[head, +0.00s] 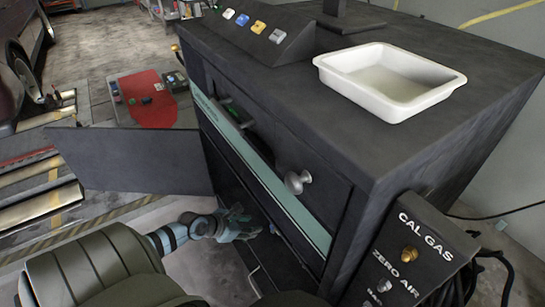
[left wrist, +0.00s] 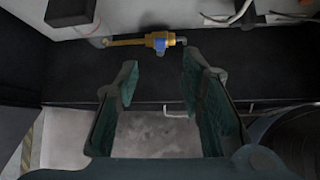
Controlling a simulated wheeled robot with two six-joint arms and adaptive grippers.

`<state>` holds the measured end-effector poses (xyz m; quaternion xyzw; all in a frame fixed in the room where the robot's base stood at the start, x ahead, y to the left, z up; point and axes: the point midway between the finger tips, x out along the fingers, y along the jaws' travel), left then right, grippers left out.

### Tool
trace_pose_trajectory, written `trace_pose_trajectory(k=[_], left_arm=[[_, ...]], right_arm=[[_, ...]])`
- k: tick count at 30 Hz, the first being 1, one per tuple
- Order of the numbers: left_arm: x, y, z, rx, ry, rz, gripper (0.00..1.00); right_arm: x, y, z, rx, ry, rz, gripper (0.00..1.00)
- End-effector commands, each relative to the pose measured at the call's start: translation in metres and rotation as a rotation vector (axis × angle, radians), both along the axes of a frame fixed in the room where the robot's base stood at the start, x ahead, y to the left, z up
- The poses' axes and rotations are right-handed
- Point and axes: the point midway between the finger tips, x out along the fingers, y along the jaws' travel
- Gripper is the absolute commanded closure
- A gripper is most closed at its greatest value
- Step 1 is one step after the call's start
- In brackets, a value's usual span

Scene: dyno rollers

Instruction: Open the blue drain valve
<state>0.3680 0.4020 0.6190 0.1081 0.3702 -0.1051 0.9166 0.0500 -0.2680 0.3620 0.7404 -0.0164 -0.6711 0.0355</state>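The blue drain valve (left wrist: 159,43) shows in the left wrist view as a small blue handle on a brass fitting (left wrist: 128,42), with a pipe running left from it. My left gripper (left wrist: 160,72) is open and empty, its two fingers apart, with the valve beyond the fingertips and a little above the gap between them. In the head view the left gripper (head: 246,222) is low at the open lower compartment of the dark cabinet (head: 290,110); the valve is hidden there. My right gripper is in neither view.
The open cabinet door (head: 130,160) stands out to the left. A white tray (head: 390,80) and a sloped button panel (head: 250,30) are on the cabinet top. A knob (head: 297,181) sticks out from the front. A dark box (left wrist: 71,14) is left of the valve.

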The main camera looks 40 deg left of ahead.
Motion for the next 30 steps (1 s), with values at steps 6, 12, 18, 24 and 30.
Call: trace_pose_trajectory(k=[6,12,18,24,30], left_arm=[[0.039,-0.008,-0.047,-0.003,-0.005,0.001,0.64],[0.076,-0.014,-0.085,0.001,-0.002,-0.002,0.64],[0.094,-0.016,-0.099,0.003,-0.001,-0.002,0.64],[0.096,-0.017,-0.098,0.004,0.001,-0.003,0.64],[0.096,-0.017,-0.098,0.004,0.001,-0.003,0.82]], right_arm=[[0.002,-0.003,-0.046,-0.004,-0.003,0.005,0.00],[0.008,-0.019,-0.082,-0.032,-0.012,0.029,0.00],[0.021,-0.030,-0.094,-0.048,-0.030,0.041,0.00],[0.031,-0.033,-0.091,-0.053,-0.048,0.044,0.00],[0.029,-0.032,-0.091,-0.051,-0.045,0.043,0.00]])
